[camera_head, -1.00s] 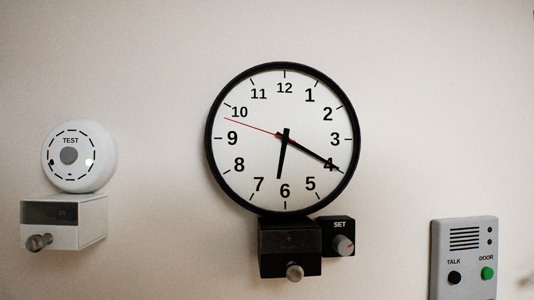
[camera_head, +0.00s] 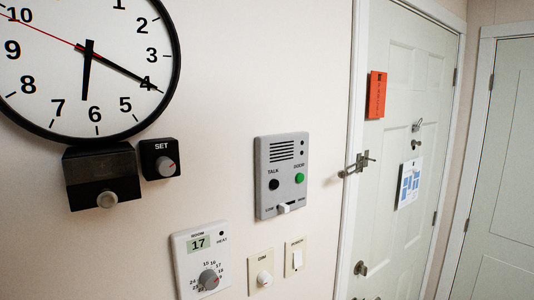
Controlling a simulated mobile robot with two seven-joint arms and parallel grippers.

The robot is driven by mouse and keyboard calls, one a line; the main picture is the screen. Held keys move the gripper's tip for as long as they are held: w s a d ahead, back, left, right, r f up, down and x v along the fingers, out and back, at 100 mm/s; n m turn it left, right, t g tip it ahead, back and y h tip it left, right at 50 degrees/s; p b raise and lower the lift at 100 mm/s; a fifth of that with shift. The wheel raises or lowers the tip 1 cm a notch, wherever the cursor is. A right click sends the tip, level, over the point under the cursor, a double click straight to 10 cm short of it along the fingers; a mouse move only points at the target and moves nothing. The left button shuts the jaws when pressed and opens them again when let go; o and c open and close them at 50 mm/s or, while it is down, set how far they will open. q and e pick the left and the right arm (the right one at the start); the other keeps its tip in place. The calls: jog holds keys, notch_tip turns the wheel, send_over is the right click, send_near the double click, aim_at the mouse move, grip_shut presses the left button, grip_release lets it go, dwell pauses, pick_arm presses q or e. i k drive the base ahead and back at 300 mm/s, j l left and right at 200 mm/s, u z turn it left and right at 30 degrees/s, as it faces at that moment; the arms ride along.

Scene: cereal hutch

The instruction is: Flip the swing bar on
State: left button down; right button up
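A metal swing bar latch (camera_head: 357,164) is mounted at the left edge of the pale green door (camera_head: 395,215), across the seam between the white door frame (camera_head: 354,120) and the door. It is small in this view, so I cannot tell exactly how its bar sits. The door looks closed. Neither of my grippers is in view.
A wall clock (camera_head: 92,60), a black SET knob box (camera_head: 160,158), an intercom (camera_head: 282,176), a thermostat (camera_head: 201,260) and two switches hang on the wall to the left. The door carries an orange notice (camera_head: 376,95), a paper card (camera_head: 410,183) and a lower knob (camera_head: 360,268). Another door (camera_head: 500,180) stands at right.

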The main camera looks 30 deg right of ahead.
aim_at(342, 175)
jog(key=z, duration=1.4)
